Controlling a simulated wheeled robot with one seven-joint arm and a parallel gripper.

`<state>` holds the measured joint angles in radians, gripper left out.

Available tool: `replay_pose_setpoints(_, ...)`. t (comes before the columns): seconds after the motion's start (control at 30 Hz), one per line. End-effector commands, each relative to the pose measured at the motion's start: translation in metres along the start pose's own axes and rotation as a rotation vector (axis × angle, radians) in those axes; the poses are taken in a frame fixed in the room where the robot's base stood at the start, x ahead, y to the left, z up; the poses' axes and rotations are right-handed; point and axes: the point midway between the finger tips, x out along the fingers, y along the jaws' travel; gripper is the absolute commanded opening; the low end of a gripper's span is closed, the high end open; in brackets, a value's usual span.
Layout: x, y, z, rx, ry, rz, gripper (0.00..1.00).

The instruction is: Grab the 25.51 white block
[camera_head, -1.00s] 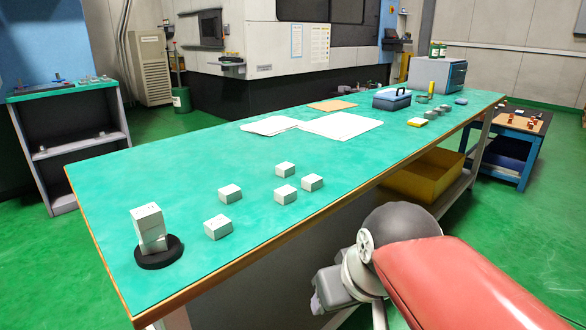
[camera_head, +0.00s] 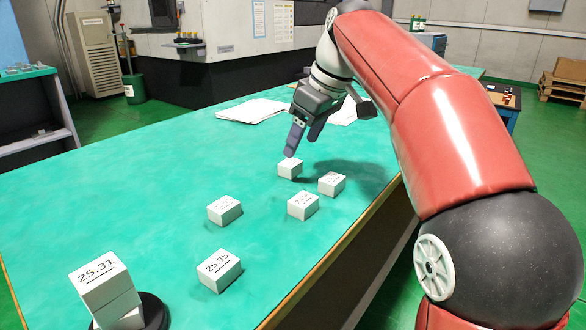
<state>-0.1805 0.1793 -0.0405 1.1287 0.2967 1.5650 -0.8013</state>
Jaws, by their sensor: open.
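Several white blocks with printed numbers stand on the green tabletop. A front block (camera_head: 219,271) reads 25.95. The numbers on the left block (camera_head: 224,210), the middle block (camera_head: 303,205), the right block (camera_head: 332,184) and the far block (camera_head: 290,168) are too small to read surely, so I cannot tell which is 25.51. My gripper (camera_head: 302,147) is open, pointing down at the far block. One fingertip is just above or against that block's top; I cannot tell whether they touch.
A block marked 25.31 (camera_head: 99,281) tops another white block on a round black base (camera_head: 154,312) at front left. White paper sheets (camera_head: 252,111) lie behind. The green table (camera_head: 110,200) is clear at left. Its wooden front edge runs below my arm.

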Motion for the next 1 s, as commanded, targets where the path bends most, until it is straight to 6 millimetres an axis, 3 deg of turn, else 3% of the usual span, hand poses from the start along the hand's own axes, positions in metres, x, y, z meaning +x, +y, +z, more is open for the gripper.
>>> replay_pose_setpoints(0.33, 0.05, -0.003, -0.003, 0.002, -0.001, 0.001, 0.64)
replay_pose_setpoints(0.67, 0.057, -0.002, -0.004, 0.003, 0.0, 0.003, 0.64)
replay_pose_setpoints(1.0, 0.057, -0.002, -0.004, 0.003, 0.0, 0.002, 0.22)
